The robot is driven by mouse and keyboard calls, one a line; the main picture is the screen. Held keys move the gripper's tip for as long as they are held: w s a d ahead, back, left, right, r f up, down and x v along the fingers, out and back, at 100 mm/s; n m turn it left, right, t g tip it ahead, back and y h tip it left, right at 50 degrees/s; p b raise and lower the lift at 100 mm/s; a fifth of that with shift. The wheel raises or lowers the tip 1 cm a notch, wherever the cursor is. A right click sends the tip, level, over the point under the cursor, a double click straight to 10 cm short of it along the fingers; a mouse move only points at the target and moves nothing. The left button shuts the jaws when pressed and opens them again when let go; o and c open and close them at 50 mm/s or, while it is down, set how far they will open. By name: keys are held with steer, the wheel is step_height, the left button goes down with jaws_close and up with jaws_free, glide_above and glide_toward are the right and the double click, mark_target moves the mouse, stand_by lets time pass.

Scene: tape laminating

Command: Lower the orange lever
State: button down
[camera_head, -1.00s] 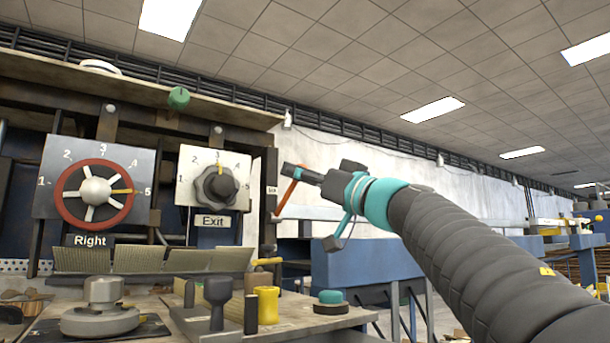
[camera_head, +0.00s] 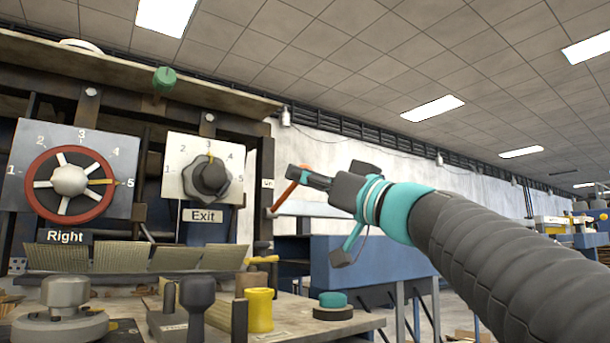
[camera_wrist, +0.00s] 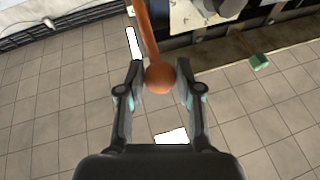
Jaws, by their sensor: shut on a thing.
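The orange lever (camera_head: 285,193) is a thin rod to the right of the Exit dial panel in the head view. In the wrist view its round orange knob (camera_wrist: 160,79) sits between my two fingers, and its rod runs up toward the top edge. My gripper (camera_head: 295,172) is shut on the lever's knob end. In the head view the rod slants down and to the left from my fingertips. The lever's lower end and pivot are hard to make out.
The Exit dial (camera_head: 211,178) and the red Right handwheel (camera_head: 69,180) are left of the lever. A bench below carries a yellow cup (camera_head: 259,310) and a teal-topped button (camera_head: 333,300). A green knob (camera_head: 164,78) is on the upper shelf edge.

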steer(key=shift+f, duration=0.45)
steer(key=c, duration=0.8)
jaws_free()
steer(key=shift+s+d, duration=0.1)
steer(key=shift+d, duration=0.05)
steer(key=v, duration=1.1)
steer(key=shift+s+d+f, duration=0.15)
steer(key=shift+s+d, duration=0.05)
steer(key=shift+s, duration=0.05)
